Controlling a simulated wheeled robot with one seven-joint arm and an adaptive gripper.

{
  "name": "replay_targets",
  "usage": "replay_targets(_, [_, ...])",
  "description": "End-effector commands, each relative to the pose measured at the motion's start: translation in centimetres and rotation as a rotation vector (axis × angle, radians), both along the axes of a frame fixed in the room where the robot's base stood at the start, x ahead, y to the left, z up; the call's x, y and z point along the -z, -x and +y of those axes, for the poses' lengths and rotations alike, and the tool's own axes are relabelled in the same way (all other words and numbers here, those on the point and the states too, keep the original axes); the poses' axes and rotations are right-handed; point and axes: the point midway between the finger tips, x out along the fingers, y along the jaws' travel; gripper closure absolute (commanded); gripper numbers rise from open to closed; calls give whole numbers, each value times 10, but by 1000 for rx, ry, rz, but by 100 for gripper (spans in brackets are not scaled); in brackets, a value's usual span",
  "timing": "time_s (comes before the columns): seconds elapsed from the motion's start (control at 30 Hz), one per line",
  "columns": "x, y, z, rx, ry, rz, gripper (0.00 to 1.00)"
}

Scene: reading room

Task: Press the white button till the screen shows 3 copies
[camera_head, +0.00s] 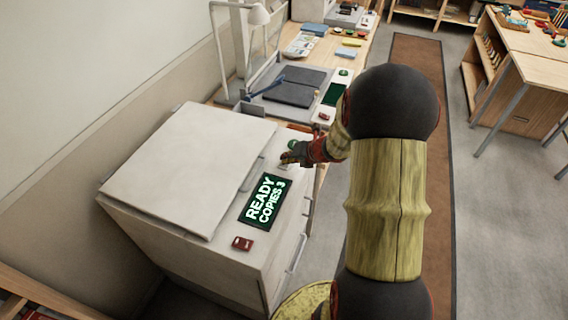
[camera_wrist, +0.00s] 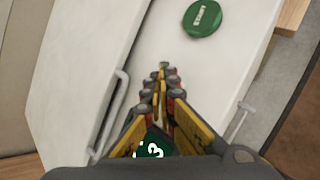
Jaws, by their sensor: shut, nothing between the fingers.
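The copier's dark screen (camera_head: 265,201) reads "READY COPIES 3" in the head view. Part of it, with the 3, shows between my fingers in the wrist view (camera_wrist: 155,148). My gripper (camera_head: 287,158) is shut and empty over the copier's control strip, between the screen and a round green button (camera_head: 293,144). The green button also shows beyond my fingertips (camera_wrist: 163,72) in the wrist view (camera_wrist: 205,17). I cannot make out the white button in either view; my fingers may hide it. I cannot tell whether my fingertips touch the panel.
A red button (camera_head: 242,243) sits at the near end of the control strip. The copier's large pale lid (camera_head: 190,165) with its handle (camera_wrist: 118,105) lies left of my gripper. A brown runner (camera_head: 420,60) lies on the right.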

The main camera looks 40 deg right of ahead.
Motion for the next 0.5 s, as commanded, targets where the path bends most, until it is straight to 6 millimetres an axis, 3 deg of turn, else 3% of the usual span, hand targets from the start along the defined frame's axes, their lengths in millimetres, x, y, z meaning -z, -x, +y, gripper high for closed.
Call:
replay_targets(0.3, [-17, 0, 0, -1, 0, 1, 100])
replay_targets(0.5, [-17, 0, 0, -1, 0, 1, 100])
